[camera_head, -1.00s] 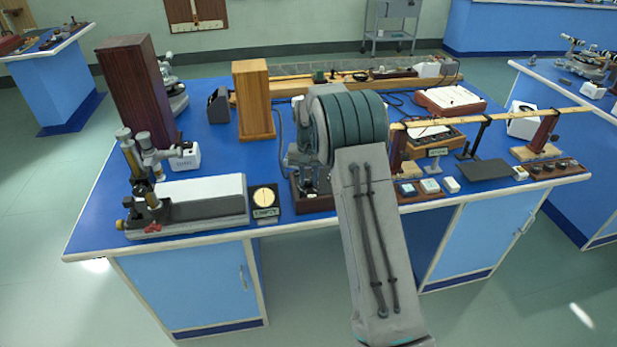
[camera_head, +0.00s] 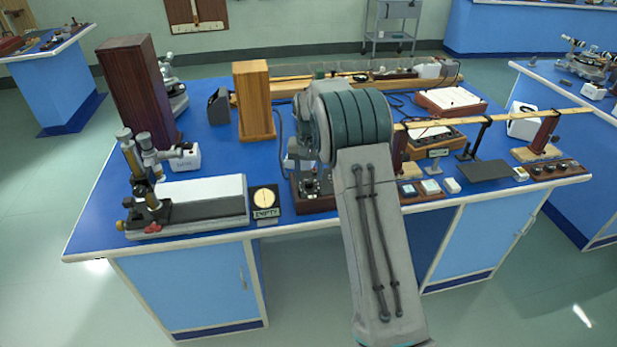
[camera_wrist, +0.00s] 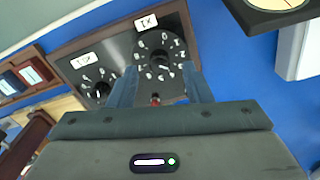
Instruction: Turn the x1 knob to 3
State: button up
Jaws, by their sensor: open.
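In the wrist view, a dark panel in a brown wooden box (camera_wrist: 111,42) appears upside down. The x1 label (camera_wrist: 146,22) sits by a numbered dial with the black x1 knob (camera_wrist: 158,60) at its centre. My gripper (camera_wrist: 160,72) is open, its two blue-grey fingers reaching to either side of this knob's near part; contact cannot be told. The knob's exact setting is too small to read.
A second labelled dial (camera_wrist: 98,90) lies left of x1, and a red post (camera_wrist: 155,99) stands between my fingers. In the head view, a meter marked EMPTY (camera_head: 265,202) is left of the box. Blue bench top lies behind the meter.

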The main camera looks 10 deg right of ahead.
aim_at(309, 181)
notch_tip(309, 181, up, 12)
dwell(0.3)
jog(key=shift+f, duration=0.15)
